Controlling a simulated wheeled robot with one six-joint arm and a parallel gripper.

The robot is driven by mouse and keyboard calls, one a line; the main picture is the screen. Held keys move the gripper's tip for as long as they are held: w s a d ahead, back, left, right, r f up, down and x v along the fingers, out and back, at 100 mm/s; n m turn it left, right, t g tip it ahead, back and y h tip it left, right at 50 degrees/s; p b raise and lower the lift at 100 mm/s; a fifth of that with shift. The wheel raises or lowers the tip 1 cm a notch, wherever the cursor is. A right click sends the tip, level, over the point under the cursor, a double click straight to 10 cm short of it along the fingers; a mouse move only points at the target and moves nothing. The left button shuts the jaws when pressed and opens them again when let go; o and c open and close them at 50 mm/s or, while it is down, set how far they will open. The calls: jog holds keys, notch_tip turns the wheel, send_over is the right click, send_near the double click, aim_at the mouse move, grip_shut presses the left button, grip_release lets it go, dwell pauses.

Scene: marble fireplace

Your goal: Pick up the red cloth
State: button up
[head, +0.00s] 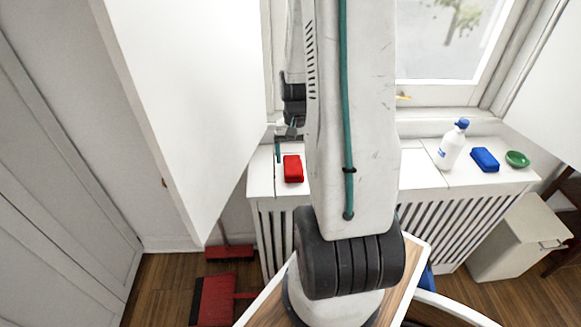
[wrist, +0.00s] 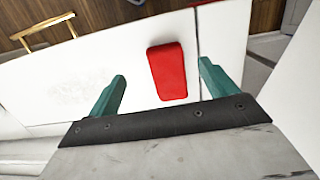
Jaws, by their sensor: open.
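The red cloth (head: 293,168) is a small folded block lying on the white shelf below the window, just left of my arm in the head view. My gripper (wrist: 162,70) is open and empty, with one finger on each side of the cloth. In the head view the gripper is mostly hidden behind my arm; a green finger shows just left of the cloth.
A white panel (head: 190,90) stands close on the left. A red dustpan (head: 213,298) lies on the floor.

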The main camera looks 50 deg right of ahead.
aim_at(293, 164)
jog(key=shift+w+d+t+h, duration=0.4)
jog(key=shift+w+d, duration=0.35)
jog(key=shift+w, duration=0.15)
jog(key=shift+w+d, duration=0.15)
jog(key=f, duration=0.7)
jog(key=shift+w+d+f, duration=0.15)
jog(key=shift+w+f, duration=0.15)
jog(key=c, duration=1.2)
jog(key=shift+o, duration=0.2)
jog(key=shift+r, duration=0.1)
